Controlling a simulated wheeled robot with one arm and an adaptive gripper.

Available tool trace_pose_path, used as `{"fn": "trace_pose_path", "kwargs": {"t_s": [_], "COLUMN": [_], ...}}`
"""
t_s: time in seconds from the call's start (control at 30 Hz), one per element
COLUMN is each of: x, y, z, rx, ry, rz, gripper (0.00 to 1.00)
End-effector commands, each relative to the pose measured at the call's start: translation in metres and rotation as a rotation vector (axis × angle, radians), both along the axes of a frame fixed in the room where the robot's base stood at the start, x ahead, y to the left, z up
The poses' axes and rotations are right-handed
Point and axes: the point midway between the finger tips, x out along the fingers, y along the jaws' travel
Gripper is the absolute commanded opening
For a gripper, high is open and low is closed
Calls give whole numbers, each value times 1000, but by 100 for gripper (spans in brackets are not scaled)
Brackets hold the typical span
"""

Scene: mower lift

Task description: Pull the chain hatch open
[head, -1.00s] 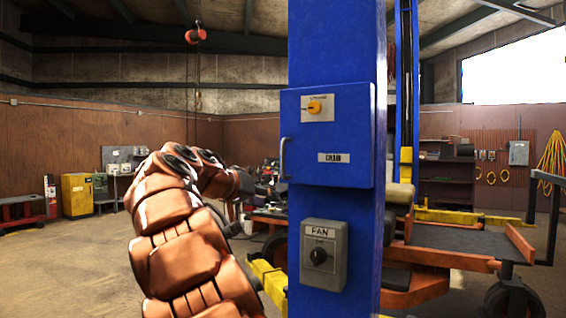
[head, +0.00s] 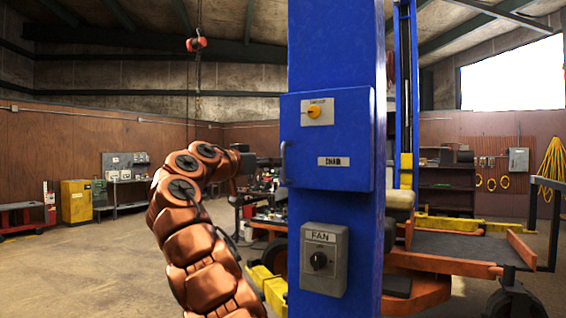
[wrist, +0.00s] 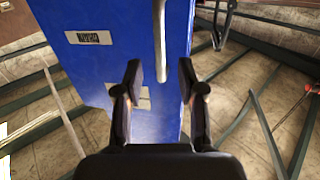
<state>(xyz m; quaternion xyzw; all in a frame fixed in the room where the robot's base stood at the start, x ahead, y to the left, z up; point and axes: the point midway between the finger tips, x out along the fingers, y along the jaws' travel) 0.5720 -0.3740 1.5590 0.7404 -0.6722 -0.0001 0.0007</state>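In the wrist view, which looks upside down, the hatch (wrist: 120,45) fills the middle and the pale handle (wrist: 160,40) shows between my gripper's fingertips in the picture. My gripper (wrist: 160,70) is open, with a visible gap on both sides of the handle. I cannot tell how far off the handle is. In the head view my arm comes up left of the post.
A grey fan switch box (head: 324,260) sits on the post below the hatch. A mower lift with an orange-edged platform (head: 455,247) stands behind to the right. A yellow cabinet (head: 76,201) is by the left wall. The floor at left is open.

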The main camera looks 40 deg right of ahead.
Motion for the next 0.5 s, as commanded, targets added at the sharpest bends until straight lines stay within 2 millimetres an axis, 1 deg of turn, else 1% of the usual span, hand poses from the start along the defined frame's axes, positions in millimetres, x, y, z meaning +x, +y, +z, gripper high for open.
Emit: {"fn": "trace_pose_path", "kwargs": {"t_s": [0.3, 0.4, 0.5], "x": [4, 5, 6], "y": [-46, -57, -62], "z": [2, 2, 1], "rx": [3, 3, 1], "ry": [3, 1, 0], "rz": [-1, -1, 0], "gripper": [39, 39, 39]}}
